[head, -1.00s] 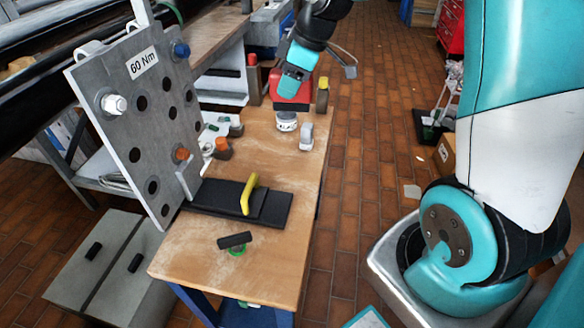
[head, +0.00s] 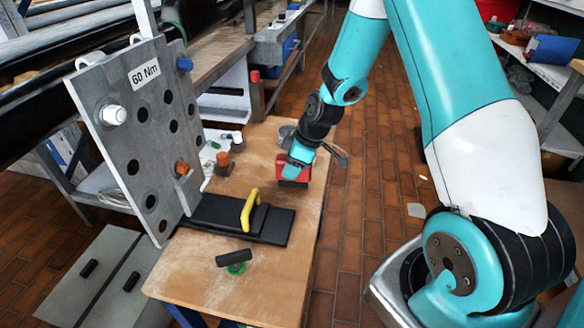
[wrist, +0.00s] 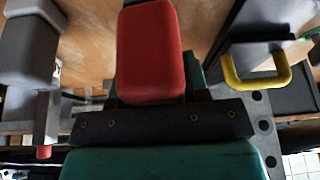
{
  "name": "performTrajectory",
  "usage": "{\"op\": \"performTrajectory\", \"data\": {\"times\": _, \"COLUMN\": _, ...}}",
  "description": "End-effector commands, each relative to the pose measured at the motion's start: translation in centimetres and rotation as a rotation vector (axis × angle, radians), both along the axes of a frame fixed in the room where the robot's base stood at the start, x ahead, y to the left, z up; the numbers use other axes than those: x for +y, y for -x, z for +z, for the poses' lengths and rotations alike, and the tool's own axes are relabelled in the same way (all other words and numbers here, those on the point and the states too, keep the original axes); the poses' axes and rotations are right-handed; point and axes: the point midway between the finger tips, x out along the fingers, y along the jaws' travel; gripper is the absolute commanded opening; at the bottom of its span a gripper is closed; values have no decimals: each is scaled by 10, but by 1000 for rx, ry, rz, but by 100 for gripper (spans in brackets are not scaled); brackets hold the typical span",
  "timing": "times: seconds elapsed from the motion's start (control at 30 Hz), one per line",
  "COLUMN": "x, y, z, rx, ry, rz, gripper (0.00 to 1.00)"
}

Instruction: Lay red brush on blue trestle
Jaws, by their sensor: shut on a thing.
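The red brush (head: 292,168) is held in my gripper (head: 295,160), over the right part of a wooden work top (head: 200,280). It has a red body with a dark underside; I cannot tell whether it touches the wood. In the wrist view the red body (wrist: 150,50) sticks out from my gripper's jaws (wrist: 155,98), whose tips are mostly hidden by it. The blue trestle (head: 187,313) shows as blue legs under the wooden top; most of its frame is hidden below.
A black plate with a yellow handle (head: 251,208) lies left of and nearer than the brush. A short black bar (head: 234,258) with a green part lies in front. A grey perforated panel marked 60 Nm (head: 135,140) stands at left. The front of the top is largely clear.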

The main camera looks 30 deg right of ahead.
Motion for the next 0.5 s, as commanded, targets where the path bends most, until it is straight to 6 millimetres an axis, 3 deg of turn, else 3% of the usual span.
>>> {"op": "performTrajectory", "data": {"times": 0.5, "x": 0, "y": 0, "z": -14, "rx": -2, "ry": 0, "rz": 1, "gripper": 20}}
